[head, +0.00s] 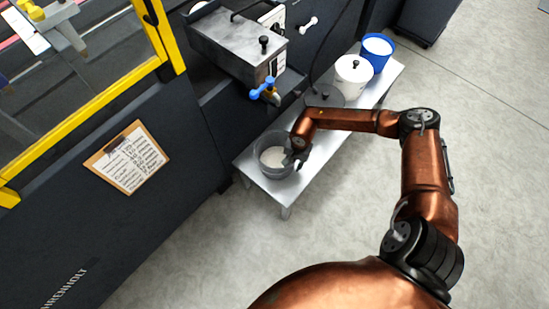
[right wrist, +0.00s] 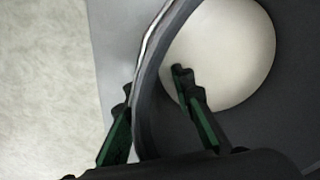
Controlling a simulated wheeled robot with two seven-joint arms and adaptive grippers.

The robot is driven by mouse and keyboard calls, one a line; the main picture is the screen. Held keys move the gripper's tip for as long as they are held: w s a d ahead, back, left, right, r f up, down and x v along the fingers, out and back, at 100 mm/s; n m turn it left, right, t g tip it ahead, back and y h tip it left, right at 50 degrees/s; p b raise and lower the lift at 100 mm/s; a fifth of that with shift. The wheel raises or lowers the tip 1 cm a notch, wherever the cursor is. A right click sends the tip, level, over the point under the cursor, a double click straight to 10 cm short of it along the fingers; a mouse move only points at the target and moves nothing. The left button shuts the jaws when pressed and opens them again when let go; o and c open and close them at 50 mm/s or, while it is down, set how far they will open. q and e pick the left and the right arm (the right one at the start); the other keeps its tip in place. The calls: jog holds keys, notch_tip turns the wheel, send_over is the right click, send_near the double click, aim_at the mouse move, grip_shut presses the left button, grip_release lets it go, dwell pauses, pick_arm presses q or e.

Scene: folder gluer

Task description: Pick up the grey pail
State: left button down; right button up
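The grey pail (head: 262,167) stands upright near the front end of a low metal bench, with pale contents inside. My right gripper (head: 294,151) is at the pail's right rim. In the right wrist view, the gripper (right wrist: 155,100) has its fingers apart, straddling the pail's wall (right wrist: 146,75). One finger is outside the wall and the other is inside, above the pale contents (right wrist: 235,50). A gap shows between the inner finger and the wall. My left gripper is not in view.
A metal tank (head: 235,45) with a blue-handled tap (head: 263,88) overhangs the bench's left side. Floor to the right is clear.

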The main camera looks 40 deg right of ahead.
grip_shut()
dwell(0.9)
jog(key=shift+w, duration=0.1)
